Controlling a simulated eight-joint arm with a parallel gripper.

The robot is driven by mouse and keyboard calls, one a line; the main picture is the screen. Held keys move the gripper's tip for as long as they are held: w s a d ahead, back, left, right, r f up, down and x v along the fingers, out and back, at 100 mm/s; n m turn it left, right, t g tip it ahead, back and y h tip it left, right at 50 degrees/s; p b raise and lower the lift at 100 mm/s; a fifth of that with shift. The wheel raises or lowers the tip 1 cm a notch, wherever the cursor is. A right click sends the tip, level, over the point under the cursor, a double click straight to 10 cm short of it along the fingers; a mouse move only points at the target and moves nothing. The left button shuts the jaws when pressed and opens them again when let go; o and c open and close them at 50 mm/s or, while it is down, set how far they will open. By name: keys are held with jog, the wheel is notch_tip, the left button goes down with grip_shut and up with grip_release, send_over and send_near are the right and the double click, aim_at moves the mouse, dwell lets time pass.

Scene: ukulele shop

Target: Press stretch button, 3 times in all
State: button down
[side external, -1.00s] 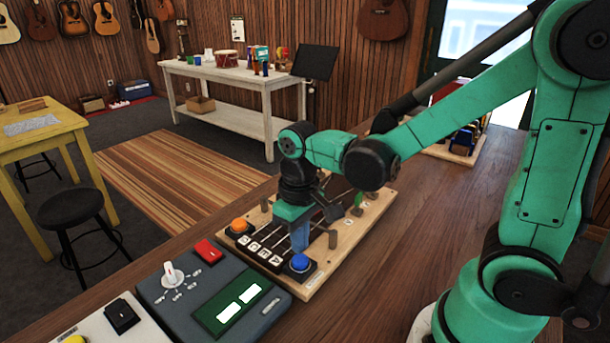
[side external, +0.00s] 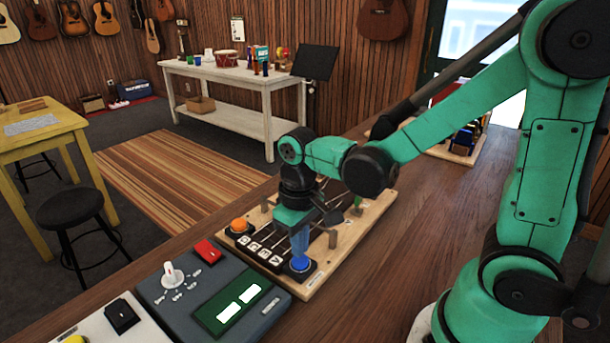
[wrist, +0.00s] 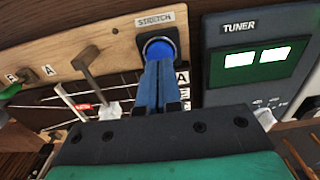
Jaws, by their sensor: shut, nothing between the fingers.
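The stretch button is a blue round button (side external: 300,263) in a black housing at the near right corner of a wooden board (side external: 345,252). In the wrist view the blue button (wrist: 158,47) sits just below a label reading STRETCH (wrist: 155,20). My gripper (side external: 300,252) is shut and empty, with its blue fingers pointing down. Its fingertips (wrist: 158,62) are at the button and cover part of it. I cannot tell whether they touch it or whether the button is pushed in.
An orange button (side external: 239,226) sits at the board's left corner. Pegs and strings stand on the board near my gripper. A grey tuner box (side external: 205,292) with a red button (side external: 208,250) and a knob (side external: 172,275) lies beside it.

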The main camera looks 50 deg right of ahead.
jog(key=shift+f, duration=0.95)
jog(key=shift+r, duration=3.8)
jog(key=t, duration=0.2)
jog(key=r+t, duration=0.1)
jog(key=t, duration=0.1)
jog(key=d+r+t, duration=0.1)
jog(key=t, duration=0.2)
jog(key=shift+s, duration=0.4)
